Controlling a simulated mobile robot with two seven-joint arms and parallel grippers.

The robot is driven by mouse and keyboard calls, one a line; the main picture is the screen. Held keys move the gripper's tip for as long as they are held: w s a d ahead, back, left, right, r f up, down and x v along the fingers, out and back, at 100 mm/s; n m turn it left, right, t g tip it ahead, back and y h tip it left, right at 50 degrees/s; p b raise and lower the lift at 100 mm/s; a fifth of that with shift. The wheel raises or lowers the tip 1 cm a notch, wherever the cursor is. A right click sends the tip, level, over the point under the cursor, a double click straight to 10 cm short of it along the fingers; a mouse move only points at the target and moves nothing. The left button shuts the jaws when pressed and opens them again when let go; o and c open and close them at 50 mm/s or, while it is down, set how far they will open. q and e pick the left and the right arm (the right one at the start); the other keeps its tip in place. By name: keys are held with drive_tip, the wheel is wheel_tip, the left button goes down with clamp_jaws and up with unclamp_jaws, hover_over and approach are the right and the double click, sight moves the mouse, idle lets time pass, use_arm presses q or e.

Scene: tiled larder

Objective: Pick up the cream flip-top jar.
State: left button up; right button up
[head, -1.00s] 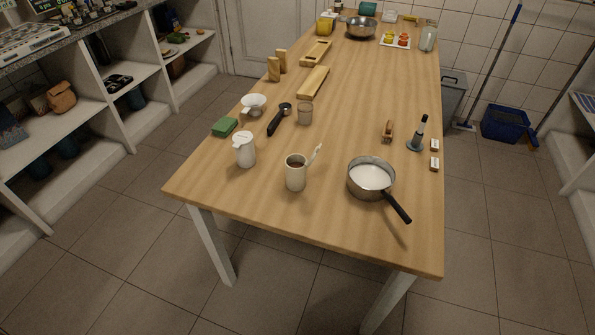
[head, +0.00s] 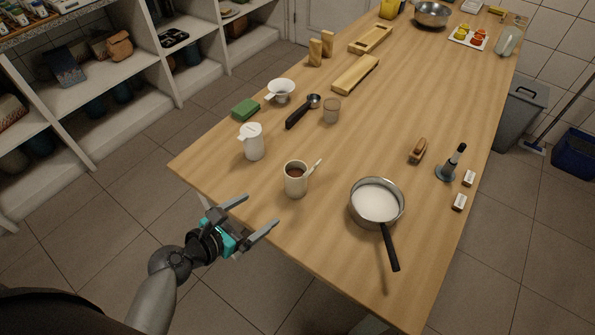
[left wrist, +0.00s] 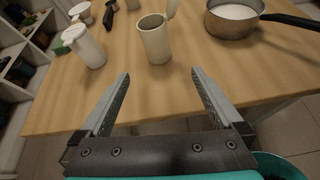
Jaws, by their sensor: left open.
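The cream flip-top jar (head: 295,181) stands upright near the table's front left edge, with its lid up at the right and something brown inside. In the left wrist view the jar (left wrist: 155,43) stands straight ahead, beyond the fingertips. My left gripper (head: 262,211) is open and empty, just off the table's edge and short of the jar. Its two fingers (left wrist: 161,74) point towards the jar, one to each side of its line, without touching it. My right gripper is out of view.
A white lidded jug (head: 253,143) stands to the left of the jar. A saucepan (head: 376,204) of white contents stands to the right, its black handle towards the front. Bare wood surrounds the jar.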

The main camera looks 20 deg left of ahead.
sight(288, 178)
use_arm(q)
drive_tip(key=shift+n+t, duration=0.4)
drive_tip(key=shift+n, duration=0.3)
drive_tip(key=w+d, duration=0.1)
drive_tip(key=w, duration=0.2)
drive_tip(key=w+b, duration=0.1)
drive_tip(key=w, duration=0.2)
drive_tip(key=w+d+b, duration=0.1)
drive_tip(key=w, duration=0.1)
drive_tip(key=shift+w+d+f, duration=0.3)
drive_tip(key=shift+w+f, duration=0.1)
drive_tip(key=shift+w+d+f, duration=0.25)
drive_tip(key=shift+w, duration=0.4)
drive_tip(key=b+x, duration=0.1)
drive_tip(key=x, duration=0.2)
drive_tip(key=shift+w+f+b, duration=0.2)
drive_tip(key=shift+b, duration=0.15)
drive_tip(key=shift+w+d+f, duration=0.15)
drive_tip(key=shift+w, duration=0.35)
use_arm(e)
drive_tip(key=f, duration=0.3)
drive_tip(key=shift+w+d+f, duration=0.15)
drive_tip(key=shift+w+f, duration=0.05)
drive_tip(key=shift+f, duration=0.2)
use_arm(q)
clamp_jaws()
